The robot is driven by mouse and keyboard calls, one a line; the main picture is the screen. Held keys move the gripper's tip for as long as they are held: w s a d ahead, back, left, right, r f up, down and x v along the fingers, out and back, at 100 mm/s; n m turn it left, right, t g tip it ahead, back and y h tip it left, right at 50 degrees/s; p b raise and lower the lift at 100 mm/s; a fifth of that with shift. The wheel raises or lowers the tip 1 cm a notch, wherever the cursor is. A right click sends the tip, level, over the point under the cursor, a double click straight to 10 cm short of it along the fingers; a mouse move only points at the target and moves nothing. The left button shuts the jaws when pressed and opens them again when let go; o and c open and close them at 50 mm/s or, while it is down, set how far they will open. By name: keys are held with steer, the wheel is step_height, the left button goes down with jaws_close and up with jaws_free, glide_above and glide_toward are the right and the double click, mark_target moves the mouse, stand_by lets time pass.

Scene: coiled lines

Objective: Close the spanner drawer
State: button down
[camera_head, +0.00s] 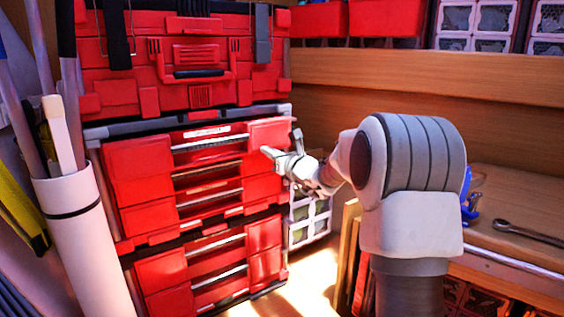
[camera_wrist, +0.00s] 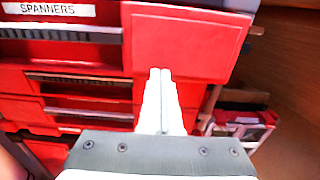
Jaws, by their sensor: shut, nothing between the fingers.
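The spanner drawer (camera_head: 270,132) is the top red drawer of the lower chest in the head view. Its white SPANNERS label shows at the upper left of the wrist view, where the drawer's plain right front panel (camera_wrist: 185,38) fills the top middle. The drawer front seems to stand slightly proud of the drawers below; the size of any gap is hard to tell. My gripper (camera_head: 267,151) is shut and empty at the lower edge of that right panel. In the wrist view its fingertips (camera_wrist: 160,71) overlap this edge; contact cannot be told.
More red drawers (camera_head: 158,273) sit below. A red toolbox (camera_head: 120,60) rests on top. A white tube (camera_head: 80,235) with long tools stands at left. A wooden bench (camera_head: 520,200) with a spanner (camera_head: 528,232) lies right. A clear-fronted bin unit (camera_head: 308,220) stands beside the chest.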

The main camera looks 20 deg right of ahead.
mark_target(259, 144)
steer(key=x, duration=0.5)
steer(key=shift+w+a, duration=0.1)
steer(key=shift+w, duration=0.3)
steer(key=shift+r, duration=0.25)
steer(key=shift+r, duration=0.1)
